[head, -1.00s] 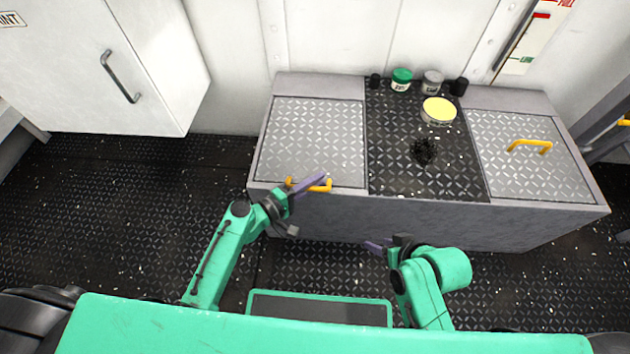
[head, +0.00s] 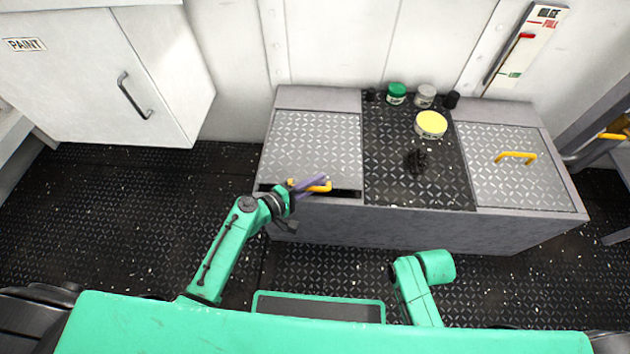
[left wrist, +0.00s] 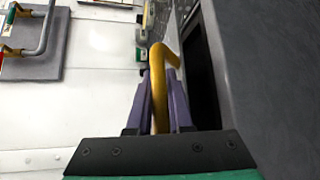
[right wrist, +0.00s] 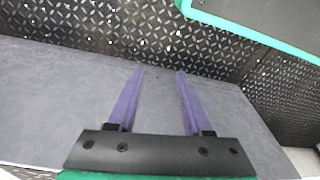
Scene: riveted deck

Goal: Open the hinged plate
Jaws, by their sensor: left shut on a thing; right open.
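The hinged plate (head: 312,145) is a silver tread panel in the left part of the grey bench top. Its front edge is raised slightly, with a dark gap showing beneath. My left gripper (head: 308,186) is shut on the plate's yellow handle (head: 323,188) at the front edge. In the left wrist view the purple fingers (left wrist: 160,85) close around the yellow handle (left wrist: 158,60), beside the dark opening (left wrist: 200,80). My right gripper (right wrist: 158,90) is open and empty in the right wrist view, facing a grey surface. Its fingers are hidden in the head view.
A second silver panel (head: 505,180) with a yellow handle (head: 516,156) lies flat on the right. The dark middle strip (head: 400,180) holds several jars, a yellow-topped tin (head: 431,124) and a small black object (head: 416,161). A white cabinet (head: 170,80) hangs at left.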

